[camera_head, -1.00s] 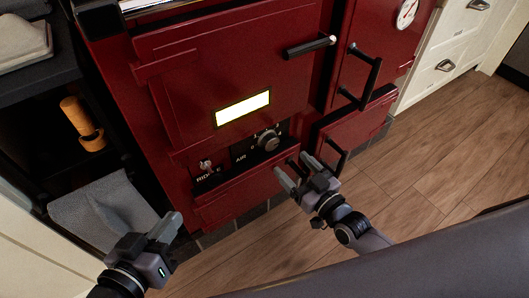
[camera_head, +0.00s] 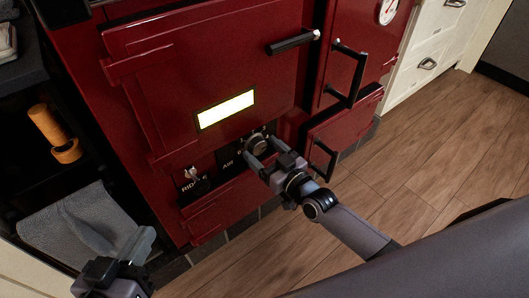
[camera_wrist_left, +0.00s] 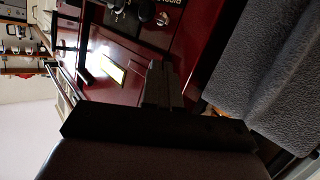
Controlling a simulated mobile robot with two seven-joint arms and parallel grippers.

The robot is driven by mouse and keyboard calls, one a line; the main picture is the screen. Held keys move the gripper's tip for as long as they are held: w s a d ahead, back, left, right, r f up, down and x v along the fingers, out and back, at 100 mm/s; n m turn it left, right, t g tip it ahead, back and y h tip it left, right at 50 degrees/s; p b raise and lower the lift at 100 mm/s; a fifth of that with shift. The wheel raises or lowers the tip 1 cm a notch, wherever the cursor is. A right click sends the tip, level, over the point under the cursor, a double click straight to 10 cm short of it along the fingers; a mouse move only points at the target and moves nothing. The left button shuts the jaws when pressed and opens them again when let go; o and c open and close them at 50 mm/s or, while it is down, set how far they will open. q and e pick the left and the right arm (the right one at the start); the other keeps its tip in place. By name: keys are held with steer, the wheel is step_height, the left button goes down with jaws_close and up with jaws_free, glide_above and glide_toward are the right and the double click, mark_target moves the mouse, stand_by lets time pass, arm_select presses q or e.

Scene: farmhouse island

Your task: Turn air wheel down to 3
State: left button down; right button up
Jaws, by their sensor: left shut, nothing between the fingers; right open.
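The air wheel (camera_head: 258,145) is a round grey knob on the dark panel marked AIR, low on the front of the red stove (camera_head: 200,60). My right gripper (camera_head: 262,157) is open at the wheel, with its fingers on either side of the knob's lower part. I cannot tell whether they touch it. The number marks around the wheel are too small to read and partly hidden by the fingers. My left gripper (camera_head: 138,245) is shut and empty at the lower left, in front of the grey towel. Its fingers also show in the left wrist view (camera_wrist_left: 162,85).
A small RIDDLE lever (camera_head: 194,178) sits left of the air panel. Black door handles (camera_head: 292,42) stick out from the stove, and one (camera_head: 323,160) is close to the right gripper. A grey towel (camera_head: 85,225) hangs at the left. The wooden floor (camera_head: 430,150) is clear.

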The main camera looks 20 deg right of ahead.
steer(key=c, duration=1)
arm_select(q)
steer(key=shift+r, duration=0.1)
arm_select(e)
steer(key=shift+c, duration=0.2)
